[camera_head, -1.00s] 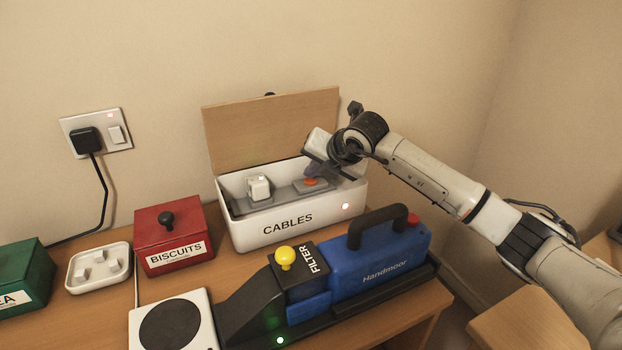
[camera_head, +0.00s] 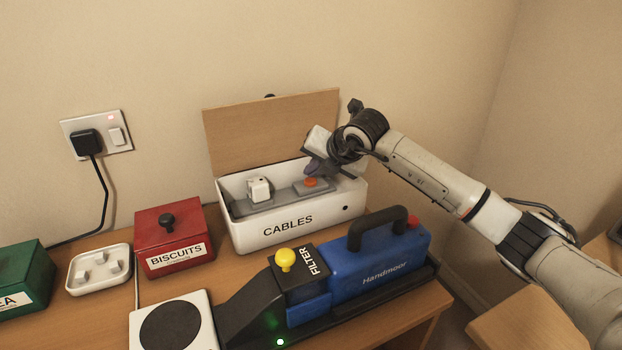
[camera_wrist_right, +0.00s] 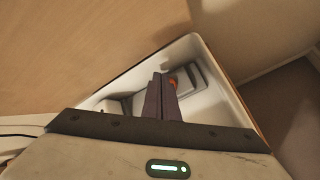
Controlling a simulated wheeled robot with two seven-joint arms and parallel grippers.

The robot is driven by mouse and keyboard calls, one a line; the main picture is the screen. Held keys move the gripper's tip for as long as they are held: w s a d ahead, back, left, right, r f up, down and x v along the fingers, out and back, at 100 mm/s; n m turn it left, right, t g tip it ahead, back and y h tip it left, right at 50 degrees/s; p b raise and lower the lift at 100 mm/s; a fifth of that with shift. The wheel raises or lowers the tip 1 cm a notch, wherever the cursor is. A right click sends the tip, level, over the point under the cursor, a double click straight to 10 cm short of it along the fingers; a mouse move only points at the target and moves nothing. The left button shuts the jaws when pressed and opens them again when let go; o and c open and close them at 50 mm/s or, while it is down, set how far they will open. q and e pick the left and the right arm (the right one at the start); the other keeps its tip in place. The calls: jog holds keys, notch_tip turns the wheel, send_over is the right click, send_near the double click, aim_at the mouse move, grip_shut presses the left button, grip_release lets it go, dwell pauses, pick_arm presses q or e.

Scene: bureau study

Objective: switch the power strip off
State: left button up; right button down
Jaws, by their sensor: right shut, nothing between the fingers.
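The power strip (camera_head: 284,198) is a grey bar lying inside the open white CABLES box (camera_head: 290,236). A white plug (camera_head: 258,188) sits in its left part and an orange switch (camera_head: 311,182) is at its right part. My right gripper (camera_head: 314,169) is over the box, shut and empty, its fingertips just above the orange switch; I cannot tell if they touch it. In the wrist view the dark fingers (camera_wrist_right: 162,99) are together, with a bit of the orange switch (camera_wrist_right: 173,82) beside them. My left gripper is out of view.
The box's wooden lid (camera_head: 270,130) stands open behind it. A blue Handmoor machine (camera_head: 375,258) with a black handle stands in front. A red BISCUITS box (camera_head: 172,238) is to the left. The wall socket (camera_head: 117,135) shows a red light.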

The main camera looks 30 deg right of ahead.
aim_at(313, 183)
notch_tip(313, 183, up, 6)
jog(key=p, duration=0.3)
